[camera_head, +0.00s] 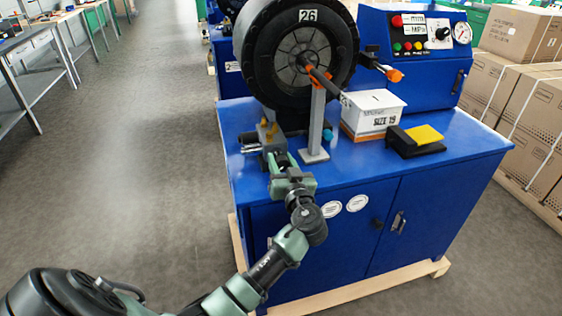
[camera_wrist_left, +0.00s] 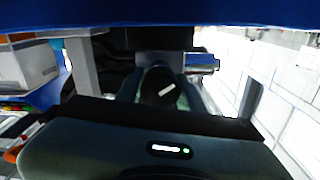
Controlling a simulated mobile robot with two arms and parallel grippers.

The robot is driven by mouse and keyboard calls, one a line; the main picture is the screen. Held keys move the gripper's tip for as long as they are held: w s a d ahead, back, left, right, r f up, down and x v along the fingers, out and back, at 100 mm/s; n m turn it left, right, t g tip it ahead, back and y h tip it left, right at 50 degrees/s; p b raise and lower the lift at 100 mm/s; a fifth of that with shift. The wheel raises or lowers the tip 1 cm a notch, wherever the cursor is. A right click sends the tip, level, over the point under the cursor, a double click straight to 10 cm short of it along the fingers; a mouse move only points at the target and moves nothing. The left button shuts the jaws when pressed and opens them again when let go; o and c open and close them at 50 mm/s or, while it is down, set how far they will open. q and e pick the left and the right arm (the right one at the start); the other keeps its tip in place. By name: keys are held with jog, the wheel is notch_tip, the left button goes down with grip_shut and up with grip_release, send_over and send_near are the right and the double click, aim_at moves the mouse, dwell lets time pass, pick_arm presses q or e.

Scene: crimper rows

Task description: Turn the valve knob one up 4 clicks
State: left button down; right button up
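My left gripper (camera_head: 277,157) reaches over the front left edge of the blue bench. Its fingers point at a small grey and yellow valve block (camera_head: 267,132) on the bench. In the left wrist view a dark round knob (camera_wrist_left: 160,88) with a short white mark sits between the two greenish fingers. The mark is tilted, its right end higher in the picture. I cannot tell whether the fingers touch the knob. The gripper hides the knob in the head view. My right gripper is in neither view.
A grey post (camera_head: 316,122) stands close to the right of the gripper. The blue bench top (camera_head: 360,172) also holds a white SIZE 19 box (camera_head: 372,122) and a black and yellow pedal (camera_head: 422,138). A large black reel (camera_head: 262,60) marked 26 stands behind. The floor to the left is clear.

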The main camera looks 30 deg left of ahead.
pick_arm(q)
jog(key=shift+m, duration=0.3)
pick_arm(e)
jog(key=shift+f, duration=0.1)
pick_arm(q)
jog(key=shift+m, duration=1.8)
jog(key=m, duration=0.4)
jog(key=shift+m, duration=0.3)
jog(key=m+p, duration=0.2)
jog(key=m, duration=0.3)
jog(key=shift+p, duration=0.3)
jog(key=m+p, duration=0.1)
jog(key=m, duration=0.2)
jog(key=shift+m+p, duration=0.3)
jog(key=shift+f+m+p, duration=0.15)
jog(key=shift+m+p, duration=0.35)
jog(key=shift+m, duration=0.5)
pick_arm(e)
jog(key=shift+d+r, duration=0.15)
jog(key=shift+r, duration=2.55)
